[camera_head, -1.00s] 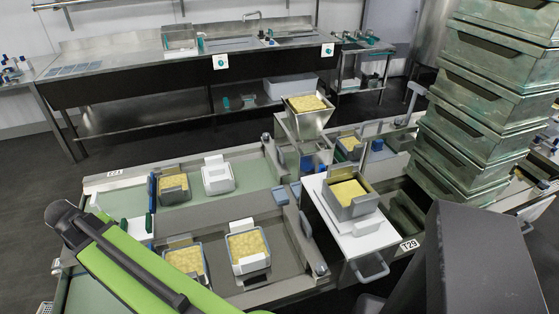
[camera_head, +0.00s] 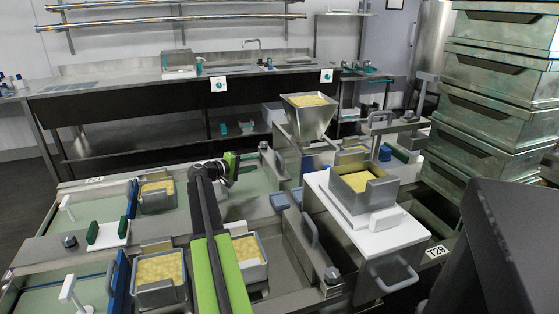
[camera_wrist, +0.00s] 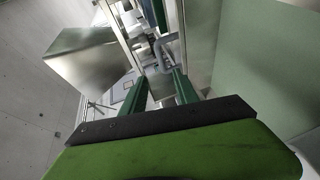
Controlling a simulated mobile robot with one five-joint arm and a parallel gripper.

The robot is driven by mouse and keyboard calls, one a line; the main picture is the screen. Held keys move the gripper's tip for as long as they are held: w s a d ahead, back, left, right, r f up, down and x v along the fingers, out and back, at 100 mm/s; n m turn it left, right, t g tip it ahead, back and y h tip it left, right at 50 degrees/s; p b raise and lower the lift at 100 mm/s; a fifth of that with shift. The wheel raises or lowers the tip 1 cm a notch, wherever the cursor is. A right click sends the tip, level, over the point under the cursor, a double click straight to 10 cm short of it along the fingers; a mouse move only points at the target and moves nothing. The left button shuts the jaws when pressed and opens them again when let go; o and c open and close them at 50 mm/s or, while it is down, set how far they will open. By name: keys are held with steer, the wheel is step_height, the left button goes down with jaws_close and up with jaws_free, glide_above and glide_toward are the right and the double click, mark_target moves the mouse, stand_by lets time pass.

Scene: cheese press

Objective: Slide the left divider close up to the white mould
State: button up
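My gripper shows in the wrist view (camera_wrist: 160,88) as two green fingers with a gap between them; nothing is held there. A grey bent bar (camera_wrist: 168,46) lies beyond the fingertips. In the head view my arm reaches over the middle of the bench and hides the fingertips. A blue upright plate (camera_head: 132,198), possibly a divider, stands left of a cheese-filled mould (camera_head: 157,191) in the back channel. Another blue plate (camera_head: 113,282) stands in the front channel. The white mould is not clear; my arm covers the middle of both channels.
A grey cheese-filled mould (camera_head: 160,279) and another mould (camera_head: 249,258) sit in the front channel. A mould (camera_head: 362,187) stands on a white-topped stand at right, beside a steel hopper (camera_head: 308,117). Stacked green crates (camera_head: 500,103) rise at far right.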

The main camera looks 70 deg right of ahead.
mark_target(279, 155)
steer(key=b+x, duration=0.2)
steer(key=x, duration=1.3)
steer(key=shift+d+f, duration=0.1)
steer(key=shift+w, duration=0.1)
jaws_close()
stand_by(0.6)
